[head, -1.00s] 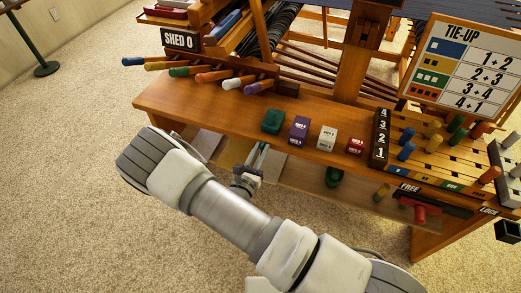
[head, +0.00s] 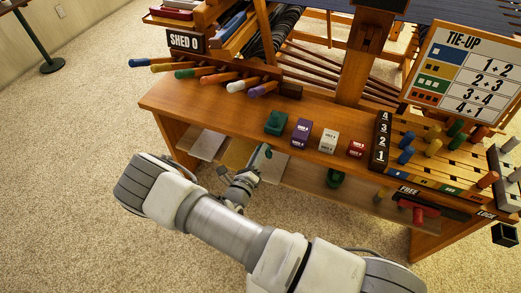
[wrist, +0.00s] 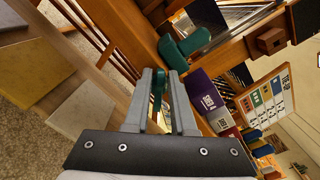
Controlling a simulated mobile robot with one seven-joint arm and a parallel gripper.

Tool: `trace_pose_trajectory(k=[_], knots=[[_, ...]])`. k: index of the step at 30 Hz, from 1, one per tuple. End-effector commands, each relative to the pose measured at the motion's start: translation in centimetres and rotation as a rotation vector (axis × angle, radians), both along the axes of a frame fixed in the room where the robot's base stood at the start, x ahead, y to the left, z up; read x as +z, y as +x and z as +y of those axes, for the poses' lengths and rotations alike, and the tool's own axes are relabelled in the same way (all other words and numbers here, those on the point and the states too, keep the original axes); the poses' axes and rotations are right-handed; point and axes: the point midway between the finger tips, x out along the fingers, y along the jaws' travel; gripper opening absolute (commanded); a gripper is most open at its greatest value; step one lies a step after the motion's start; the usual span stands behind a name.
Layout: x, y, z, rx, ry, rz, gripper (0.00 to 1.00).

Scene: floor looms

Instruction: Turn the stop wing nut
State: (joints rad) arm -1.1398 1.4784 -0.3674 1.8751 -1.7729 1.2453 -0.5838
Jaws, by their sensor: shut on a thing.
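A green stop wing nut (wrist: 158,84) shows as a narrow upright wing between the fingertips in the wrist view. My gripper (wrist: 160,88) is shut on it. In the head view my gripper (head: 263,155) is at the bench's front edge, and a small green part of the wing nut (head: 268,151) shows at the fingertips. The rest of the wing nut is hidden by the fingers. A larger green piece (wrist: 182,47) is just beyond it in the wrist view; it looks like the green block (head: 276,122) on the bench top.
Purple (head: 302,132), white (head: 328,140) and red (head: 356,149) blocks stand in a row on the bench (head: 205,105). A green part (head: 335,177) hangs below the edge, and a red handle (head: 425,214) is further right. Coloured pegs line the back. The carpet in front is clear.

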Motion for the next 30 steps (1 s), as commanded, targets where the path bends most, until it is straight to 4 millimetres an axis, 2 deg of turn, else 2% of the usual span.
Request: trace_pose_trajectory(k=[1,13,30], knots=[[-0.54,-0.32,-0.21,-0.005,-0.036,0.026,0.0],[-0.9,-0.31,-0.2,-0.009,-0.234,0.1,0.0],[-0.99,-0.37,-0.36,-0.012,-0.274,0.116,0.0]])
